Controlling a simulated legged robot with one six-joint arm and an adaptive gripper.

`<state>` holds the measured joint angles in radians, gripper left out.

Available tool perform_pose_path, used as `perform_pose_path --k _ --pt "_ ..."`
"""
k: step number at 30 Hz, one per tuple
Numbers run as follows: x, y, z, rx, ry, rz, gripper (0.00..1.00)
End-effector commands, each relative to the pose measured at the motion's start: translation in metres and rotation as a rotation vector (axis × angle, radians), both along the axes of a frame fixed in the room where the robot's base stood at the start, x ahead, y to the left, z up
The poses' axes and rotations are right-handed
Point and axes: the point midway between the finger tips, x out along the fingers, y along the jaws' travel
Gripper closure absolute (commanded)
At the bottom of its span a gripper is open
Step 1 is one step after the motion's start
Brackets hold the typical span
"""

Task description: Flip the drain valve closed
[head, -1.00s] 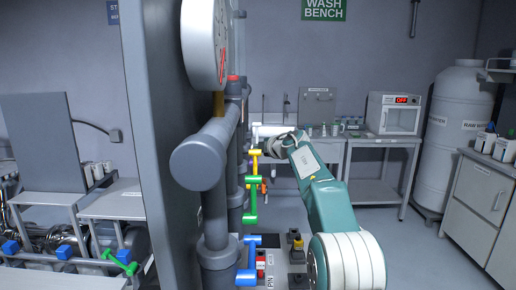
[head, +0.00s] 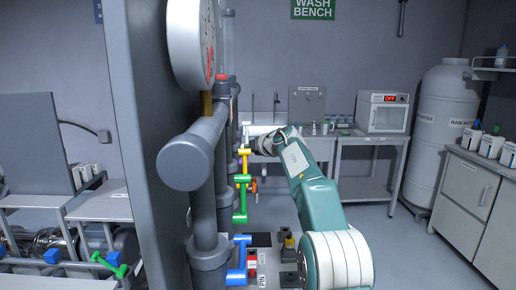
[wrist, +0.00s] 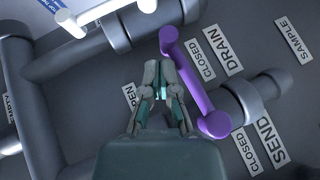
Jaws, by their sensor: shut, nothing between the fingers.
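In the wrist view a purple valve handle (wrist: 190,82) lies on the dark panel beside the DRAIN label (wrist: 222,50) and a CLOSED label (wrist: 200,59). Its lower knob is near a grey pipe stub. An OPEN label (wrist: 130,97), partly hidden, is left of my gripper. My gripper (wrist: 161,72) is shut and empty, its tips just left of the purple handle; I cannot tell whether they touch. In the head view my gripper (head: 264,143) is beside the pipe column, near a yellow handle (head: 243,157). I cannot make out the purple handle there.
Grey pipes cross the panel, with a white handle (wrist: 75,22) at upper left. In the head view, green (head: 241,200) and blue (head: 238,262) handles are lower down. A gauge (head: 190,45) juts out above. Open floor lies right of my arm.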

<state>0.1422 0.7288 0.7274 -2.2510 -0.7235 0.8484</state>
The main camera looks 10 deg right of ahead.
Motion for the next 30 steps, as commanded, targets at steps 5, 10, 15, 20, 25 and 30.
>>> perform_pose_path --k 5,10,15,20,25,30 --pt "-0.018 -0.009 0.009 0.000 -0.003 -0.003 1.00" --pt "-0.041 -0.019 0.017 0.000 -0.002 -0.003 1.00" --pt "-0.066 -0.031 0.026 0.000 -0.002 -0.002 1.00" --pt "-0.086 -0.041 0.033 -0.002 -0.001 -0.003 1.00" --pt "-0.095 -0.045 0.035 -0.001 0.001 -0.002 1.00" --pt "-0.096 -0.045 0.036 -0.001 0.001 -0.001 1.00"
